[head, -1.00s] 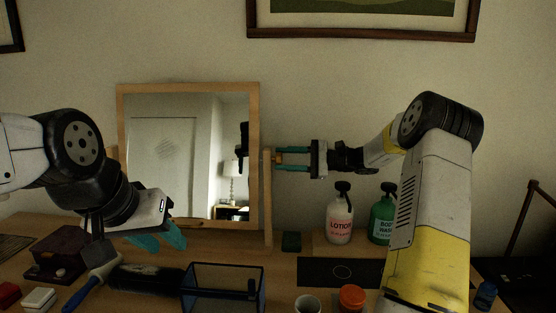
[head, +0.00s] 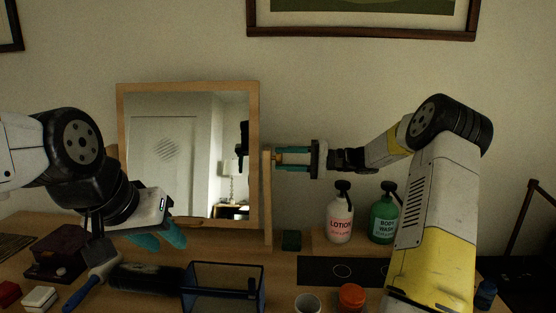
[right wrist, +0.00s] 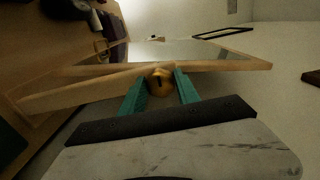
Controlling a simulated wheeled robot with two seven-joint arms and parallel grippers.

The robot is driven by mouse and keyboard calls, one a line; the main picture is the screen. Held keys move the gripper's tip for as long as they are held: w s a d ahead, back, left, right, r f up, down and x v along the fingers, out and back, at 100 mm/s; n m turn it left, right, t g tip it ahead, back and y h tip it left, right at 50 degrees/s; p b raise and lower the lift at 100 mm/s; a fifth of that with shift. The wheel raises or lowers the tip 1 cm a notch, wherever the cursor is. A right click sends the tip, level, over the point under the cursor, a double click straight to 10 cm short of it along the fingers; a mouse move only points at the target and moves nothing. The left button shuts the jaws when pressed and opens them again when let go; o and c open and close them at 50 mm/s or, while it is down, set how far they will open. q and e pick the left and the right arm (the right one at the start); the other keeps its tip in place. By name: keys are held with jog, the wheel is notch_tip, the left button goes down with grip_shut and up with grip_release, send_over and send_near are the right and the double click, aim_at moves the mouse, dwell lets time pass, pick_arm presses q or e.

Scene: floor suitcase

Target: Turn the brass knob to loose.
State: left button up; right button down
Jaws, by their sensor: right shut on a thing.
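The brass knob (right wrist: 160,83) sits between the teal fingertips of my right gripper (right wrist: 161,90) in the right wrist view, with a dark mark on its face. In the head view the knob (head: 277,158) shows small at the upper part of the wooden post on the mirror's right side. My right gripper (head: 290,159) reaches it from the right and is shut on it. The mirror (head: 180,155) stands upright in its wooden frame.
A lotion bottle (head: 340,218) and a green body wash bottle (head: 383,220) stand below my right arm. A glass-sided box (head: 225,288), a brush (head: 92,280), a white cup (head: 307,304) and an orange-lidded jar (head: 351,297) occupy the table front.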

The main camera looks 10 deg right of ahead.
dwell(0.4)
jog(key=c, duration=0.9)
grip_release()
jog(key=shift+d, duration=0.1)
jog(key=s+d, duration=0.1)
jog(key=d, duration=0.6)
jog(key=shift+s+d, duration=0.25)
jog(key=shift+d, duration=0.05)
